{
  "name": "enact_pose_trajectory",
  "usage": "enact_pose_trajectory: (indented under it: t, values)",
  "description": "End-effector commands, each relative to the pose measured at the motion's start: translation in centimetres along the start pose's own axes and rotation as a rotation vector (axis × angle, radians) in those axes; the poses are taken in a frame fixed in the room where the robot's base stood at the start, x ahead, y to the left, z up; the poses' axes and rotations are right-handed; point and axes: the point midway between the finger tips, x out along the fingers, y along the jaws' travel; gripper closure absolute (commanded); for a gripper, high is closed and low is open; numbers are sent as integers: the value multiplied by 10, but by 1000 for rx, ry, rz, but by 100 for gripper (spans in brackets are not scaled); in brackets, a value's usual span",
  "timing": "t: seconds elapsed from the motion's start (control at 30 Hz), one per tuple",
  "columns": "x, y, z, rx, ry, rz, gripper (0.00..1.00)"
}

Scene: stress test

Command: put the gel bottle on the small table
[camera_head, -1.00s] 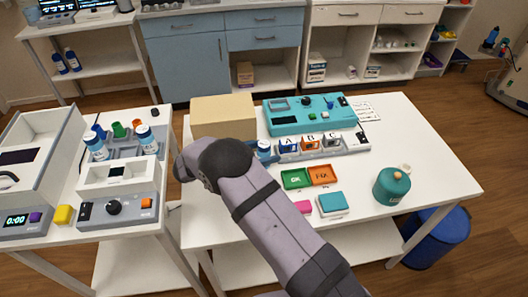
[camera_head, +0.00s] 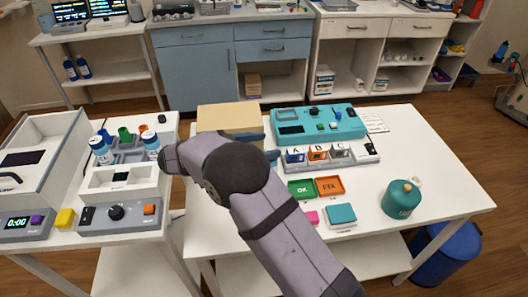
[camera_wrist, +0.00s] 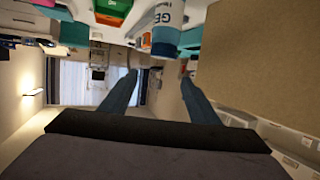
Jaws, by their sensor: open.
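My gripper (camera_wrist: 160,76) is open, with its two blue fingers apart and nothing between them. In the wrist view the gel bottle (camera_wrist: 166,18), white and blue with the letters "GE" showing, is at the top edge, just beyond the fingertips and partly cut off. In the head view my arm hides that bottle; my gripper's blue fingers (camera_head: 266,141) show in part beside the cardboard box. Two white tables show, a larger right one (camera_head: 440,165) and a narrower left one (camera_head: 62,252); I cannot tell which is the small table.
The cardboard box (camera_head: 228,118) is close to my gripper. Cups marked A, B, C (camera_head: 318,153), a teal device (camera_head: 315,123), green and orange trays (camera_head: 315,188) and a teal canister (camera_head: 401,199) stand on the right table. Blue-capped bottles (camera_head: 101,151) stand on the crowded left table.

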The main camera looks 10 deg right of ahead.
Motion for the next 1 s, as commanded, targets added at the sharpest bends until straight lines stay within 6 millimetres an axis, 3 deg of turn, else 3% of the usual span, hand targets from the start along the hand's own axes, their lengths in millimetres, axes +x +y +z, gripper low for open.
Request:
enact_pose_trajectory:
  t: [0.47,0.8,1.0]
  values:
    - [1,0,5,0,0,0,44]
    - [10,0,34,-1,1,1,44]
    - [12,0,38,0,1,0,44]
